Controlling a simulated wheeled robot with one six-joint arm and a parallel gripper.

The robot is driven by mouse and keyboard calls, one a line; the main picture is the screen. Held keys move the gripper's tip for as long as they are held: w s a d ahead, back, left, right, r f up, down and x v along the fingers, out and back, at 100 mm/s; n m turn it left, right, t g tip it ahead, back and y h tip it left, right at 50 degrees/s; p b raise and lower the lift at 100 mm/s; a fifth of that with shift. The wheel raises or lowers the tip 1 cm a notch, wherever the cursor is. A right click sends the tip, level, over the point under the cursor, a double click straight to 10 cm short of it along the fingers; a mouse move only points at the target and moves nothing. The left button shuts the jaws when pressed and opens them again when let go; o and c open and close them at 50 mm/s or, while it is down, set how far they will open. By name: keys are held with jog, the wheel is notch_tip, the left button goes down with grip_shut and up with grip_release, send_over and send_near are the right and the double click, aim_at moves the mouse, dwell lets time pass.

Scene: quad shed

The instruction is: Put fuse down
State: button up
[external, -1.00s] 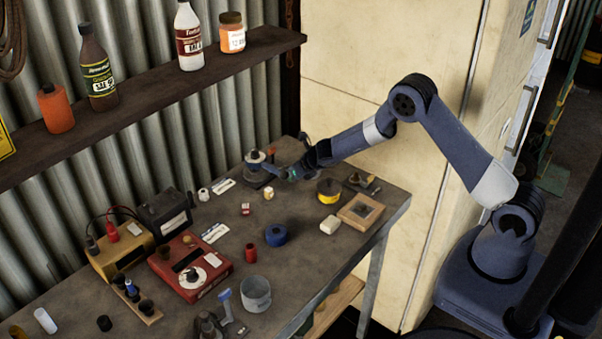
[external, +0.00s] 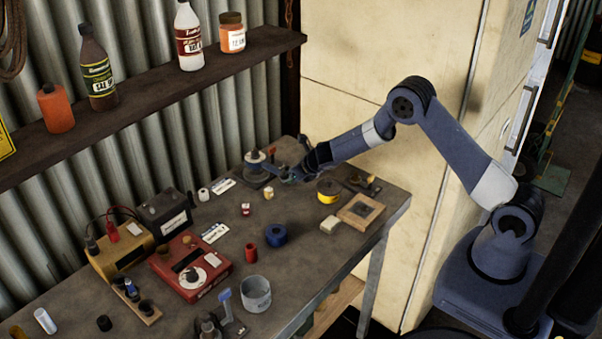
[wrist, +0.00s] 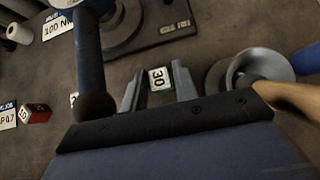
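A small cube-shaped fuse (wrist: 159,78) marked "30", with a pale face and a dark green edge, sits between the fingertips of my gripper (wrist: 159,82) in the wrist view. In the external view my gripper (external: 287,177) is low over the far part of the workbench (external: 310,255), beside a round grey device. The fuse cannot be made out there, and its contact with the bench cannot be told.
A yellow-and-black spool (external: 328,190) and a wooden tray (external: 360,210) lie to the right. A grey funnel-like piece (wrist: 250,70) is close to the right finger. Bare bench shows between these.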

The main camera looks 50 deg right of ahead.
jog(key=shift+r, duration=0.1)
jog(key=shift+r, duration=0.2)
jog(key=shift+s+r, duration=0.1)
jog(key=shift+s, duration=0.1)
jog(key=v, duration=1.1)
jog(key=shift+s+r+b, duration=0.15)
jog(key=shift+b, duration=0.3)
jog(key=p+x, duration=0.1)
jog(key=x, duration=1)
jog(key=shift+r, duration=0.1)
jog(key=shift+w+f, duration=0.35)
jog(key=shift+f, duration=0.35)
jog(key=shift+r, duration=0.2)
